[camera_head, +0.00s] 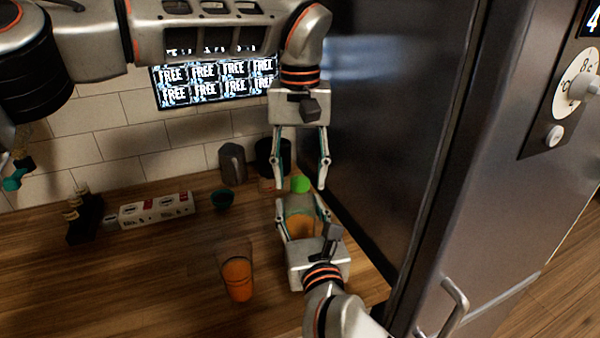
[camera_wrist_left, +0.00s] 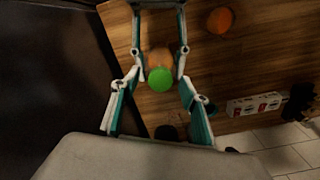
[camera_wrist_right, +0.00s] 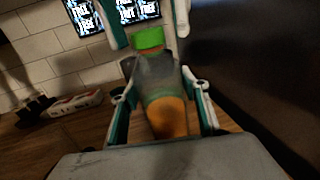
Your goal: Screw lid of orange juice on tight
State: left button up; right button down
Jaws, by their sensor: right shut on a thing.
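The orange juice bottle (camera_wrist_right: 165,105) stands upright, clear above and orange below, with its green lid (camera_head: 300,184) on top. The lid also shows in the left wrist view (camera_wrist_left: 160,79) and the right wrist view (camera_wrist_right: 148,38). My right gripper (camera_head: 302,210) is shut on the bottle's body from the near side. My left gripper (camera_head: 299,180) points down over the bottle, open, with a finger on each side of the lid and gaps between. Whether the lid is fully seated cannot be told.
A glass of orange juice (camera_head: 238,280) stands left of my right gripper. A tall metal cabinet (camera_head: 400,130) closes off the right side.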

pick_arm(q)
jog(key=shift+r, duration=3.75)
pick_arm(e)
jog(key=c, duration=1)
grip_release()
jog(key=shift+c, duration=0.2)
jog(key=shift+s, duration=0.1)
jog(key=s+d, duration=0.2)
jog(key=s, duration=0.9)
jog(key=shift+s+d, duration=0.2)
jog(key=shift+s, duration=0.1)
